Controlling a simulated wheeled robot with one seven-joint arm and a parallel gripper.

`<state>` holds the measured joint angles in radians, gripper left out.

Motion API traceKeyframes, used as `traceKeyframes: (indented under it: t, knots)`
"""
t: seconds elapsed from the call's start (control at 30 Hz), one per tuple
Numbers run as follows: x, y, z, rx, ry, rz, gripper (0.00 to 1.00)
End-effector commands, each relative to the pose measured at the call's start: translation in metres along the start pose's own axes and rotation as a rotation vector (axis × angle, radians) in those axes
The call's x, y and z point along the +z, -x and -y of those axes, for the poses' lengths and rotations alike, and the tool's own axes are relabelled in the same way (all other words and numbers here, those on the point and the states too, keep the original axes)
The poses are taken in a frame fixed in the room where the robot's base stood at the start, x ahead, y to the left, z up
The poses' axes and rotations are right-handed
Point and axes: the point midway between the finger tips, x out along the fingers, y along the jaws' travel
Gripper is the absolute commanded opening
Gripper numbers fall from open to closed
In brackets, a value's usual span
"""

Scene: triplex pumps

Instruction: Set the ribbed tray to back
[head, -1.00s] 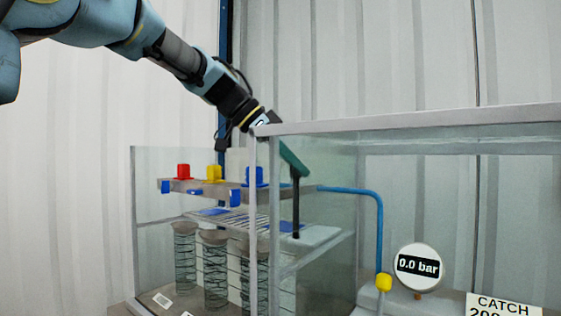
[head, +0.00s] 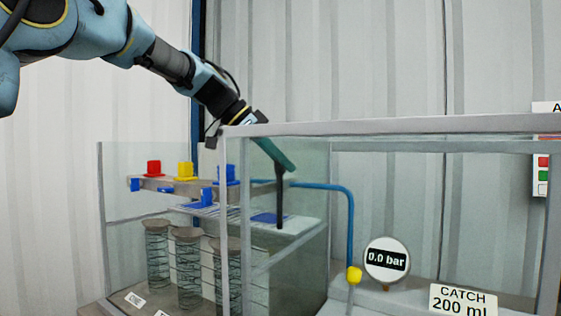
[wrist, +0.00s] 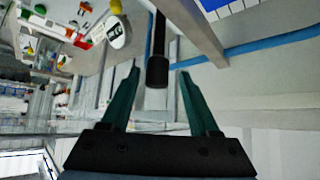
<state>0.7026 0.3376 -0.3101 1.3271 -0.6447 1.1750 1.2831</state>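A slatted, ribbed panel (head: 196,210) shows inside the clear-walled case, behind the pump columns; I take it for the ribbed tray, but glass and posts partly hide it. A black upright rod (head: 280,200) stands at its right. My gripper (head: 280,158) reaches down at the case's top rail from the upper left, its teal fingers pointing down and right beside the rod's top. In the wrist view my gripper (wrist: 157,78) is open, with one finger on each side of the rod's thick black end (wrist: 157,70). Gaps show on both sides, so it is not gripped.
The case's pale top rail (head: 400,126) and front post (head: 247,200) are close to my gripper. Red, yellow and blue caps (head: 185,171) top the pump block. A blue pipe (head: 349,220), a gauge reading 0.0 bar (head: 386,260) and a CATCH 200 ml sign (head: 463,301) are at right.

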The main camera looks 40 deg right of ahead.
Motion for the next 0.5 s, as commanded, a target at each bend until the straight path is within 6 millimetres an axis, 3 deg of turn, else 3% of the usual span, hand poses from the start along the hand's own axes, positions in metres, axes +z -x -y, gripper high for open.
traceKeyframes:
  t: [0.27, 0.5]
  knots:
    - [0.001, 0.007, 0.000, -0.001, 0.000, 0.000, 0.62]
    - [0.002, 0.048, 0.001, -0.005, 0.000, 0.000, 0.62]
